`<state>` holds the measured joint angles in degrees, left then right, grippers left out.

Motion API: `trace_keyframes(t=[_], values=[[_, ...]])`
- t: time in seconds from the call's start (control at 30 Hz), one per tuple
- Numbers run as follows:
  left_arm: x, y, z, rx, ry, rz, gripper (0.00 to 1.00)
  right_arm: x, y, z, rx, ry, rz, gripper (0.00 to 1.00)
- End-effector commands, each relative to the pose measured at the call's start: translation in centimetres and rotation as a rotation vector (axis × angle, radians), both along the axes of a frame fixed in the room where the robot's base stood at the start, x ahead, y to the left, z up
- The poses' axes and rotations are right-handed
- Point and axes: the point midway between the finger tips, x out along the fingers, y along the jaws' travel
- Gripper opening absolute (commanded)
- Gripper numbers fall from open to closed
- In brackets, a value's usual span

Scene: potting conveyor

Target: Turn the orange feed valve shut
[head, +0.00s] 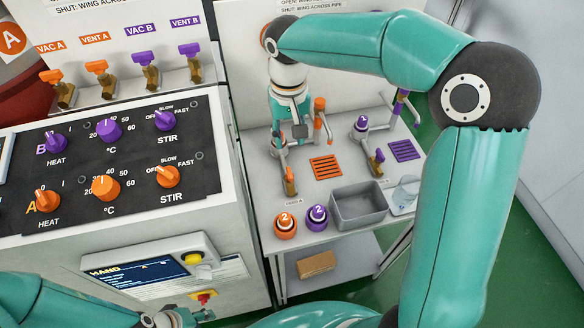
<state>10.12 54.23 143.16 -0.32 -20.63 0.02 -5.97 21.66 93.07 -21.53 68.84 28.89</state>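An orange valve (290,175) with a brass body stands near the front of the white bench, left of the orange square grid; I take it to be the feed valve. Its small wing is hard to read for angle. My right gripper (282,148) points down over the bench just behind this valve, close to the pipe; I cannot tell whether it touches anything. Its fingers are small and partly blend with the pipework, so their opening is unclear. My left gripper (203,314) is low at the bottom edge, below the control panel, only partly in view, apart from the valve.
A purple valve (378,157) stands to the right. Orange (285,224) and purple (317,218) round items marked 2, a grey tray (358,205) and a clear beaker (405,193) line the bench front. The control cabinet (120,180) with orange and purple knobs stands left.

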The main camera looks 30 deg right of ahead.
Motion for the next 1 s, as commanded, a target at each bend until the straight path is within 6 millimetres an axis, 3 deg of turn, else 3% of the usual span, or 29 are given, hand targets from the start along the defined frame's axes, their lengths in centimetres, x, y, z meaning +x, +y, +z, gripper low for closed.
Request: trace_keyframes(t=[0.3, 0.5, 0.7, 1.0], values=[[0.0, 0.0, 0.4, 0.0, 0.0, 0.0, 0.4, -0.1, 0.1, -7.1, 0.001, 0.007, 0.001, 0.36], [0.0, 0.0, 0.6, 0.0, 0.0, 0.0, 0.4, -0.1, 0.1, -10.6, 0.001, 0.006, 0.001, 0.36], [0.0, 0.0, 0.8, 0.0, 0.0, 0.0, 0.4, -0.1, 0.0, -12.4, 0.001, 0.002, 0.001, 0.36], [0.0, 0.0, 0.8, 0.0, 0.0, 0.0, 0.4, -0.1, 0.0, -12.8, 0.001, 0.001, 0.0, 0.36]])
